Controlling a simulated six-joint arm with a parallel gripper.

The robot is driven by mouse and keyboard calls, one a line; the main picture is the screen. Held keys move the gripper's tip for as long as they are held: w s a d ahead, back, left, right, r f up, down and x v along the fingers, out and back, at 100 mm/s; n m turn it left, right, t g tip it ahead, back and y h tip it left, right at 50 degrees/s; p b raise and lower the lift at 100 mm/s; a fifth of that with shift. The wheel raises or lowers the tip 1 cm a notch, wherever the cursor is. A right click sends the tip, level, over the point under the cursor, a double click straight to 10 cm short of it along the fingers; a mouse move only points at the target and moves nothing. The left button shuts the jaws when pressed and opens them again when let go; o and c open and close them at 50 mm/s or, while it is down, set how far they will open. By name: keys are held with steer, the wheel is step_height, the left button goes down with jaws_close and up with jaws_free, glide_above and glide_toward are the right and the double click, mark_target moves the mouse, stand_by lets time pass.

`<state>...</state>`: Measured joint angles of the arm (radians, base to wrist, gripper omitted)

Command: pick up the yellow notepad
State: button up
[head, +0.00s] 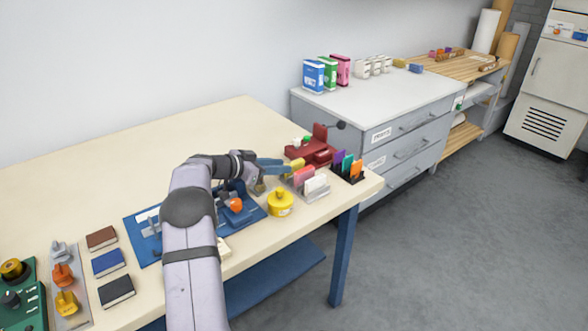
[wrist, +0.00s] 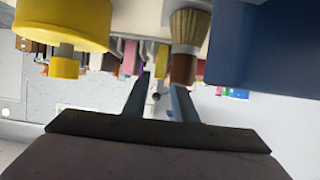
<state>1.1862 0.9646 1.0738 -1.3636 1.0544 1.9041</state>
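A small yellow block-like thing (head: 297,166), which looks like the yellow notepad, lies near the table's far right end, in front of the red vise (head: 312,150). My gripper (head: 279,165) is just left of it in the head view, with its blue fingers pointing toward it. I cannot tell whether they touch. In the wrist view my gripper (wrist: 160,85) has its two fingers apart, with nothing clearly held between them.
Brown, blue and black notebooks (head: 108,263) lie left.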

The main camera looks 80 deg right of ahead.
mark_target(291, 163)
steer(key=shift+s+d+p, duration=0.35)
steer(key=shift+s+p, duration=0.05)
steer(key=shift+p, duration=0.05)
steer(key=shift+p+x, duration=0.9)
steer(key=shift+x, duration=1.2)
jaws_close()
